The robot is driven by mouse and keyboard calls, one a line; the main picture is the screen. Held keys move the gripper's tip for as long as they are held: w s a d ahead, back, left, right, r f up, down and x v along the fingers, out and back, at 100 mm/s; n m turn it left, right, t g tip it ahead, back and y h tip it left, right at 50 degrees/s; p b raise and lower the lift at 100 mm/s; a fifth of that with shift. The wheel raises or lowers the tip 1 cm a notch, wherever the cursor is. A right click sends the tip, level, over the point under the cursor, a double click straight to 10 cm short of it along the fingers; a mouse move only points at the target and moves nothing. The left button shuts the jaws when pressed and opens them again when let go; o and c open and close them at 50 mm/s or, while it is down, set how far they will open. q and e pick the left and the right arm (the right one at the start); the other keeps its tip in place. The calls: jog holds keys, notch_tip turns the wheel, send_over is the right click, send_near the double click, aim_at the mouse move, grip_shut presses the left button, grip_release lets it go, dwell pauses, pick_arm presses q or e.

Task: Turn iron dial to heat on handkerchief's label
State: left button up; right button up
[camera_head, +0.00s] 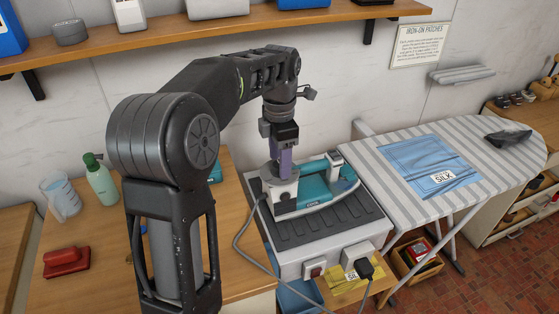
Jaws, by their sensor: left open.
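The teal and white iron (325,190) rests on a dark ribbed pad on a white stand (318,264). The blue handkerchief (415,165) lies flat on the striped ironing board (480,153); its white label (443,177) reads SILK. My left gripper (283,178) points down at the left end of the iron, around or just over its grey-white part. Its fingers are partly hidden, and I cannot tell whether they touch it. The dial and its setting cannot be made out. My right gripper is not in view.
A grey cord (240,240) runs left of the stand to a plug (364,268). A green bottle (101,182), a measuring cup (62,197) and a red brush-like object (66,261) stand on the left counter. A shelf (170,35) crosses above.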

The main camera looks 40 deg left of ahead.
pick_arm(q)
jog(key=shift+f, duration=0.25)
jog(key=shift+c, duration=0.2)
grip_shut()
dwell(0.3)
